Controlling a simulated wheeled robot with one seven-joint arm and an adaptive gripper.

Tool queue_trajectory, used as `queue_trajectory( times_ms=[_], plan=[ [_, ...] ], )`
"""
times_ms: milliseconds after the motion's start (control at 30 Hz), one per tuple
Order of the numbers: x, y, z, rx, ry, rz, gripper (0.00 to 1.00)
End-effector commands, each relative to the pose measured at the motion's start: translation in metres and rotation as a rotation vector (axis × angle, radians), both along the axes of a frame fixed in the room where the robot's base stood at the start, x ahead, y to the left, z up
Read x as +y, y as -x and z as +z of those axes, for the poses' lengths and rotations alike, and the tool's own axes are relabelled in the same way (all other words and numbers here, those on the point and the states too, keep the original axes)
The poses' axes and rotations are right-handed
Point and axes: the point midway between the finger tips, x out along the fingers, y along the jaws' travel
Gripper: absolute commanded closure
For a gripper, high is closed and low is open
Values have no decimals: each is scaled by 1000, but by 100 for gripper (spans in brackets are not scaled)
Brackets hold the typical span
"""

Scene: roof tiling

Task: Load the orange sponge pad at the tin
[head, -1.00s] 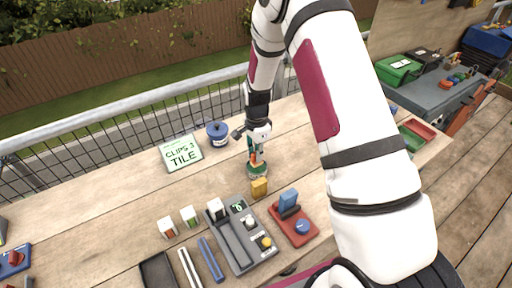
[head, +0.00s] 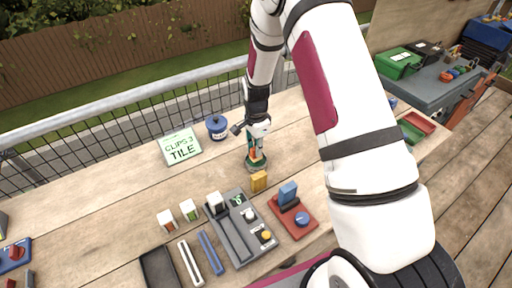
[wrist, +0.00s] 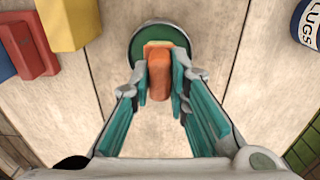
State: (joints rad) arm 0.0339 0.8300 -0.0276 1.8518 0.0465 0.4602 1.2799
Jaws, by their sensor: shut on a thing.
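My gripper (wrist: 160,85) has teal finger pads and is shut on the orange sponge pad (wrist: 159,72), an orange block, in the wrist view. The round tin (wrist: 136,45), with a green inside and a pale rim, lies beyond the fingertips. The pad's far end overlaps the tin in this view; I cannot tell whether they touch. In the head view my gripper (head: 255,150) points down at the tin (head: 257,168), and the pad is mostly hidden between the fingers.
A yellow block (head: 259,181) stands close in front of the tin. A red base with a blue block (head: 289,194) and a grey panel (head: 240,232) are nearer. A blue lidded pot (head: 216,127) and a sign (head: 180,148) stand behind left.

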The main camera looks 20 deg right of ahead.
Motion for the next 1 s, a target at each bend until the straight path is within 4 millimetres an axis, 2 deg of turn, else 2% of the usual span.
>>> queue_trajectory(
  times_ms=[1000],
  plan=[
    [0, 0, -9, 0, 0, 0, 100]
  ],
)
